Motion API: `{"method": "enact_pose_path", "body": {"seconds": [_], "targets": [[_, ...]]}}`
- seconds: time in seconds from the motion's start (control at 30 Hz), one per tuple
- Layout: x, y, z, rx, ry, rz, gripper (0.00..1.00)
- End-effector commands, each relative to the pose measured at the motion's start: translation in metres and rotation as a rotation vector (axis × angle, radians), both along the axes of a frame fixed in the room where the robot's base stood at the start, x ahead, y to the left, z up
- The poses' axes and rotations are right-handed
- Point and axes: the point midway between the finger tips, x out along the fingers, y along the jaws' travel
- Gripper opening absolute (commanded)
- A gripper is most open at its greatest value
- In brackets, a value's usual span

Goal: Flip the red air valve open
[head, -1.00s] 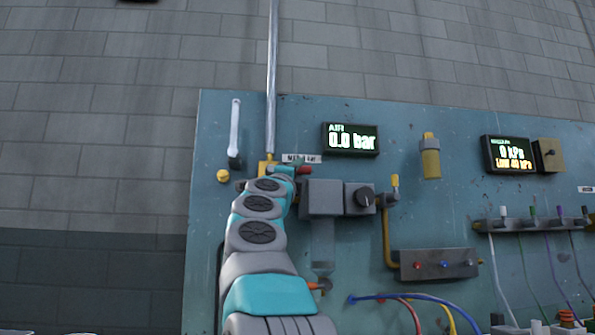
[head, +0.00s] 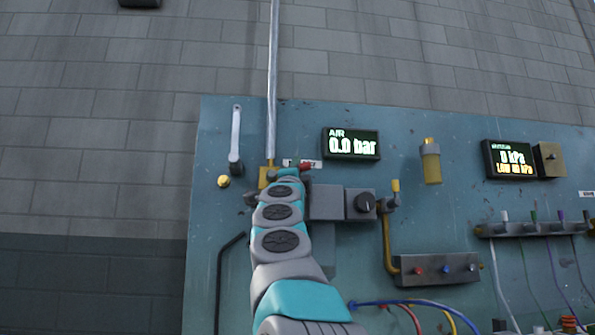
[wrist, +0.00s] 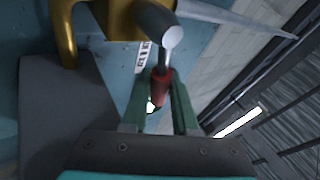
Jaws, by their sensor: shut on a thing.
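The red air valve handle (head: 305,167) sticks out to the right of the brass valve body (head: 266,176), just below the vertical metal pipe, in the head view. In the wrist view the red grip (wrist: 161,90) lies between the green fingers of my gripper (wrist: 163,112), and the jaws are shut on it. A grey lever stem joins the grip to a rounded metal hub above it. The brass body (wrist: 115,15) also shows at the top of the wrist view. In the head view my arm hides the fingers and part of the valve. The air display (head: 351,144) reads 0.0 bar.
A grey regulator block with a black knob (head: 365,203) sits close to the right of my arm. A white-grey lever (head: 235,135) and a brass knob (head: 223,181) are on the panel at left. A manifold (head: 437,268) with coloured buttons is lower right.

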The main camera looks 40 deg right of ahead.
Motion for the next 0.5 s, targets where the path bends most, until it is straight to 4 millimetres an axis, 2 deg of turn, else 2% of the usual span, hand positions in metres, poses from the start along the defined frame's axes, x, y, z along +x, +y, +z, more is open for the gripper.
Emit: {"method": "enact_pose_path", "body": {"seconds": [0.1,0.13,0.2,0.37,0.5], "targets": [[0.0004,0.0,-0.0006,0.001,0.001,0.0,0.0],[0.0006,-0.0001,-0.0006,0.001,0.001,0.0,0.3],[0.0004,0.0,-0.0006,0.001,0.0,0.001,0.38],[0.0004,0.0,-0.0005,0.001,0.0,0.001,0.56],[0.0002,-0.0001,-0.0004,0.002,0.0,0.0,0.57]]}}
